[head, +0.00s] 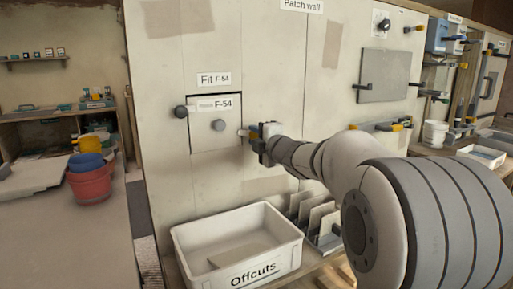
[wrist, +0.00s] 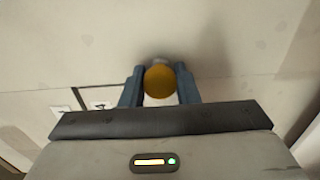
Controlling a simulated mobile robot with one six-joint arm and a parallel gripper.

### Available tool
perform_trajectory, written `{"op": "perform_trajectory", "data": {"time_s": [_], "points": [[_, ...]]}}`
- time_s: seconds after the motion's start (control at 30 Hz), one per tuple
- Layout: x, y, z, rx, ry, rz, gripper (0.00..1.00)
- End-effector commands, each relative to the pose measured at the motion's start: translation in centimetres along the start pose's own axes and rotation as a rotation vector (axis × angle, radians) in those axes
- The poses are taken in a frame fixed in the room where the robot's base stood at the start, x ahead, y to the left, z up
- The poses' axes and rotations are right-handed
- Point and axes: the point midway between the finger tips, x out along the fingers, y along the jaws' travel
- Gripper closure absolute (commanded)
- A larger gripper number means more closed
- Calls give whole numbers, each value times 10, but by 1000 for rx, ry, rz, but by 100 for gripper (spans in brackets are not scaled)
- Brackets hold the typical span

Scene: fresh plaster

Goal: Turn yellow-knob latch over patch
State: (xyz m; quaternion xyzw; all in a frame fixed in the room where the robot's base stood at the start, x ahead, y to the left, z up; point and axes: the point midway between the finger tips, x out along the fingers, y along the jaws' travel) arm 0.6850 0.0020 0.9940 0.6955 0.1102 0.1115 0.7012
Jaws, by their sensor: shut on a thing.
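The pale square patch (head: 203,139), marked F-54, sits in the wall under the label "Fit F-54" and has a grey knob (head: 218,125) at its middle. My gripper (head: 262,142) is at the patch's right edge. In the wrist view my gripper (wrist: 160,88) has its two blue-grey fingers shut on the round yellow knob (wrist: 159,80), one on each side. The gripper mostly hides this latch in the head view. A short pale end (head: 242,132) shows at the patch's right edge; I cannot tell exactly how far it overlaps. A dark-knobbed latch (head: 180,111) is at the left edge.
A white "Offcuts" bin (head: 284,267) stands below the patch, with a rack of panels (head: 321,222) beside it. A grey plate (head: 383,84) with dark latches is on the wall at right. A red bucket (head: 90,183) stands on the left bench.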

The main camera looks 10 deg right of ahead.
Motion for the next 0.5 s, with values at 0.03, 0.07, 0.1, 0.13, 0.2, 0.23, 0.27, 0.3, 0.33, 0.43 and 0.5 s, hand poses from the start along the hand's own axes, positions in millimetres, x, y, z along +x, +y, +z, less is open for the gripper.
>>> {"op": "perform_trajectory", "data": {"time_s": [0.03,0.07,0.1,0.13,0.2,0.23,0.27,0.3,0.33,0.43,0.5], "points": [[0,-4,0,-37,1,2,95],[0,-3,0,-57,1,2,95],[0,-3,0,-85,1,1,95],[0,-3,0,-104,0,1,95],[0,-3,0,-144,0,1,95],[0,-2,0,-159,1,1,95],[0,-2,0,-173,1,1,95],[0,-2,0,-191,1,1,95],[0,-2,0,-203,1,2,95],[0,-1,0,-233,1,1,95],[0,-1,0,-250,1,0,95]]}}
